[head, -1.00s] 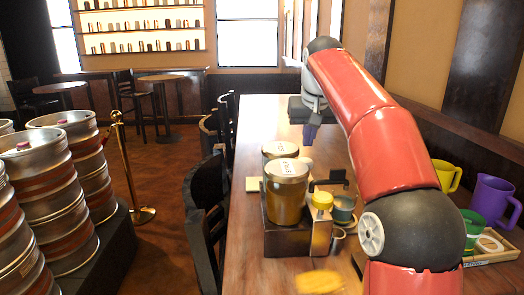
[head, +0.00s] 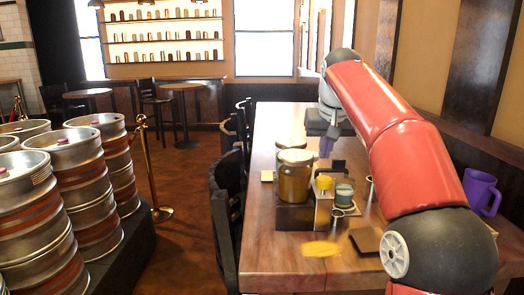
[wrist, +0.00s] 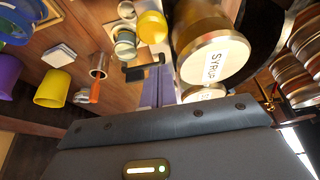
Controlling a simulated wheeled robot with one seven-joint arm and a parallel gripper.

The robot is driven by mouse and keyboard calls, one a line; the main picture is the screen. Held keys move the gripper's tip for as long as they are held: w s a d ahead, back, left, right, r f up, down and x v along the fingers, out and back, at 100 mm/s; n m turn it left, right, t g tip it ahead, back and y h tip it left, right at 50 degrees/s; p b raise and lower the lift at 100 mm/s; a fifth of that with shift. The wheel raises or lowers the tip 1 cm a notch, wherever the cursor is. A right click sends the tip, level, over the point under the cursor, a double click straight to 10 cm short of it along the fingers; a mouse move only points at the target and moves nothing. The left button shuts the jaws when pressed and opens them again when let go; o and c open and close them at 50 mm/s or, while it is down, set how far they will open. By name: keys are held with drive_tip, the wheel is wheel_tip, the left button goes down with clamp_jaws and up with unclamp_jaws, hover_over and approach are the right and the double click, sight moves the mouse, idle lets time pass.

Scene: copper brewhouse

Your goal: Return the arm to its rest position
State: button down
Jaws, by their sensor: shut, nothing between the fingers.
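My red arm reaches out over the long wooden table (head: 290,262) from the right in the head view. My gripper (head: 327,147) is small there, pointing down behind the jars, above the far part of the table. In the wrist view my gripper's purple fingers (wrist: 158,86) are together with nothing between them. They appear beside a dark bracket-like piece and the syrup jar; whether they touch anything is not clear.
Chairs (head: 226,215) and kegs (head: 85,175) stand left.

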drive_tip(key=shift+s+a, duration=0.2)
drive_tip(key=shift+s, duration=0.4)
drive_tip(key=shift+s+a, duration=0.15)
drive_tip(key=shift+s, duration=0.45)
drive_tip(key=s+f, duration=1)
drive_tip(key=s, duration=0.5)
drive_tip(key=s+f+t, duration=0.1)
drive_tip(key=s+f, duration=1)
drive_tip(key=s, duration=0.4)
drive_tip(key=shift+s+d, duration=0.4)
drive_tip(key=shift+d, duration=0.05)
